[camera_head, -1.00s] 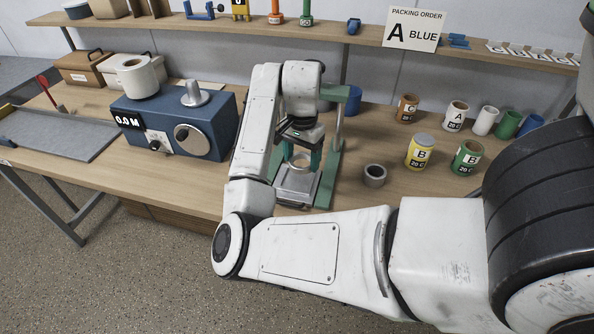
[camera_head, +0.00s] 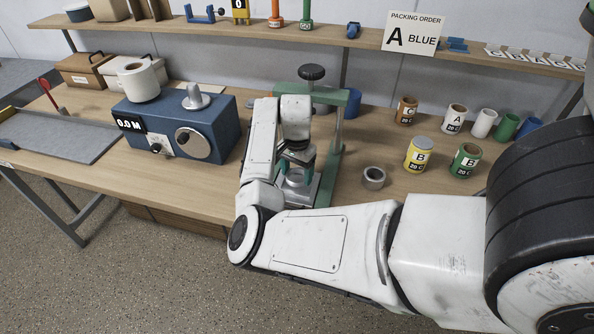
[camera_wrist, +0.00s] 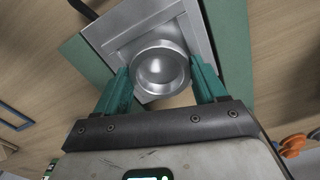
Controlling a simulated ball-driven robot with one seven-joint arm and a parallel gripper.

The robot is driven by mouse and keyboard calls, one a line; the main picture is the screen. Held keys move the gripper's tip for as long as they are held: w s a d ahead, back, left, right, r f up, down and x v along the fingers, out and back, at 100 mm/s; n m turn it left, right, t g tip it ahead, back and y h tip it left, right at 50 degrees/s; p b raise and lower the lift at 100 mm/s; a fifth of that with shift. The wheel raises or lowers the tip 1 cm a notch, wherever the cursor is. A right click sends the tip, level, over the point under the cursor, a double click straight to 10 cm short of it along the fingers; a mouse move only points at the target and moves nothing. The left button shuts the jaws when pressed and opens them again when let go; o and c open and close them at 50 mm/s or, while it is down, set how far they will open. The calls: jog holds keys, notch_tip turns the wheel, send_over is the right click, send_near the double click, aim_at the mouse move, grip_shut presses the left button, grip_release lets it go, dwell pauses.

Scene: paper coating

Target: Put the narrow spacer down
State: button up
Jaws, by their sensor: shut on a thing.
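The narrow spacer (camera_wrist: 161,70), a short metallic ring, sits between the teal fingers of my gripper (camera_wrist: 163,78) in the wrist view. My gripper (camera_head: 298,170) is shut on it. In the head view the spacer (camera_head: 296,179) is low over the square metal plate of the green press (camera_head: 329,165). The metal plate (camera_wrist: 120,30) lies behind the ring in the wrist view. I cannot tell whether the ring touches the plate. My arm hides part of the press.
Another grey ring (camera_head: 374,177) stands on the bench right of the press. Several labelled cans, including a yellow one (camera_head: 419,155), stand farther right. A blue tester (camera_head: 178,125) is to the left. The press's dark knob (camera_head: 312,72) rises behind my wrist.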

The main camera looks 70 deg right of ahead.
jog(key=shift+f, duration=0.6)
